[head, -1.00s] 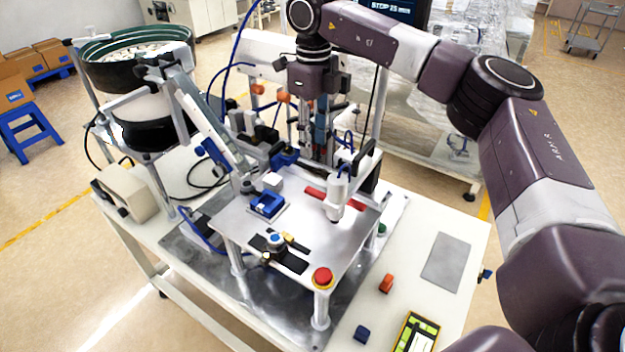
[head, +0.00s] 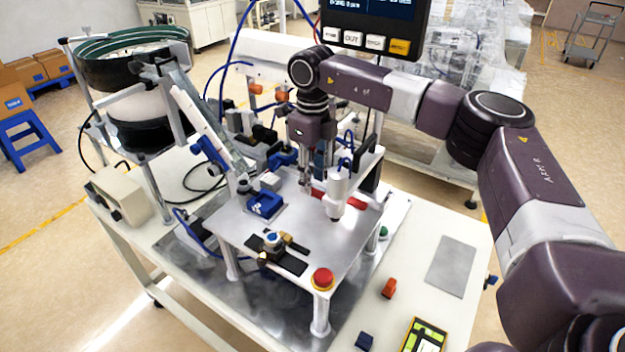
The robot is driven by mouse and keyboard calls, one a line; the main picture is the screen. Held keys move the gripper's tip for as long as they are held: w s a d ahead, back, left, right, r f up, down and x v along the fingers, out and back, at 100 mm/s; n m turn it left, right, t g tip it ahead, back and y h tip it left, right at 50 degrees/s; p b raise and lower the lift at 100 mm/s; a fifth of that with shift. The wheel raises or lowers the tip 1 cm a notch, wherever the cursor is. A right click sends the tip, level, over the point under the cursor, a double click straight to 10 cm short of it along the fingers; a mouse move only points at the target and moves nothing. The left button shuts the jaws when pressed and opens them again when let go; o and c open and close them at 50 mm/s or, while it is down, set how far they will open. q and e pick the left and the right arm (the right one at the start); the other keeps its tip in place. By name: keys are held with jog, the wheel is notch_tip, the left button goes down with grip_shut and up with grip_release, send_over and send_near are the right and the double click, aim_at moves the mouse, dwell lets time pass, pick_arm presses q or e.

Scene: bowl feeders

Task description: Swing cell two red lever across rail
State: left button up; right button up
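The red lever (head: 355,203) lies flat across the back of the raised silver plate (head: 275,218). A white upright cylinder (head: 337,194) in front hides its middle. My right gripper (head: 305,187) points down at the lever's left end, with its fingertips low over the plate. The fingers look narrow and close together. I cannot tell whether they touch the lever or how far they are open. The rail cannot be made out for sure. My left gripper is not in view.
A blue fixture (head: 265,203) and a black clamp with a round top (head: 274,243) stand on the plate. A red stop button (head: 322,278) is at its front corner. A bowl feeder (head: 135,60) with a sloping chute stands at left. A screen (head: 375,25) hangs behind my arm.

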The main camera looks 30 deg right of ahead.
jog(key=shift+f, duration=1.1)
jog(key=shift+c, duration=0.3)
grip_shut()
